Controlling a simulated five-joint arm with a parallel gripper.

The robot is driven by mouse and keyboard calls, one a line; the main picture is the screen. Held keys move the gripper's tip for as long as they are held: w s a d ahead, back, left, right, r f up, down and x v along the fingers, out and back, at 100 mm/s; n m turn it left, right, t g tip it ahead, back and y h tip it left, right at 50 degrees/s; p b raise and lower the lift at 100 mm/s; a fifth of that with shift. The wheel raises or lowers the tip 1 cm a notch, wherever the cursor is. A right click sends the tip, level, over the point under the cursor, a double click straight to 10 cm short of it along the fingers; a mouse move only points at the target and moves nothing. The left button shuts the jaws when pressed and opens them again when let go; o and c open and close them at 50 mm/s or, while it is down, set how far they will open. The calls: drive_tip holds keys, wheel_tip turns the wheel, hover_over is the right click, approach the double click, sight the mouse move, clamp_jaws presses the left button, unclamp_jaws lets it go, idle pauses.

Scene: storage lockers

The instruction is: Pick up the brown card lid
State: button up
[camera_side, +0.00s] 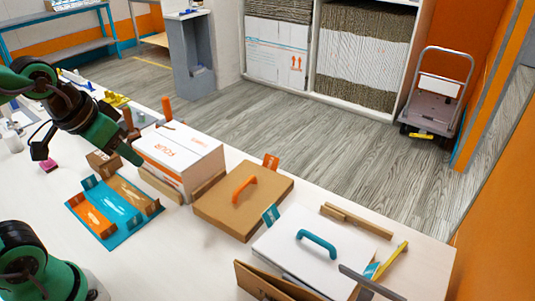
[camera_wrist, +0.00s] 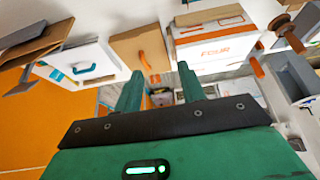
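The brown card lid (camera_side: 232,216) lies flat on the white table near the middle of the side view, with an orange arched handle (camera_side: 243,185) on top. In the wrist view the lid (camera_wrist: 125,47) is up and left of centre, and its handle (camera_wrist: 145,60) shows. My gripper (camera_wrist: 158,72) is open, its two green fingers apart with nothing between them. In the side view my gripper (camera_side: 136,158) is at the left, beside the white box and apart from the lid.
A white box with orange print (camera_side: 178,152) stands left of the lid. A white lid with a teal handle (camera_side: 302,254) lies to its right. A blue tray with orange and brown parts (camera_side: 100,238) sits at the front left. Bare table lies in front of the brown lid.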

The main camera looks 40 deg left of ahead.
drive_tip(key=w+d+g, duration=0.1)
drive_tip(key=w, duration=0.6)
drive_tip(key=g, duration=0.4)
hover_over(244, 183)
drive_tip(key=f, duration=1.2)
drive_tip(key=shift+s+a+f, duration=0.1)
drive_tip(key=shift+a+f, duration=0.2)
drive_tip(key=shift+f, duration=0.05)
drive_tip(key=shift+w+d+f, duration=0.2)
drive_tip(key=shift+w+f, duration=0.15)
drive_tip(key=shift+f, duration=0.2)
drive_tip(key=shift+f, duration=0.15)
drive_tip(key=shift+f, duration=1.2)
drive_tip(key=shift+f, duration=0.1)
drive_tip(key=shift+s+d+f, duration=0.1)
drive_tip(key=shift+s+f, duration=0.05)
drive_tip(key=shift+f, duration=2.3)
drive_tip(key=shift+c, duration=0.4)
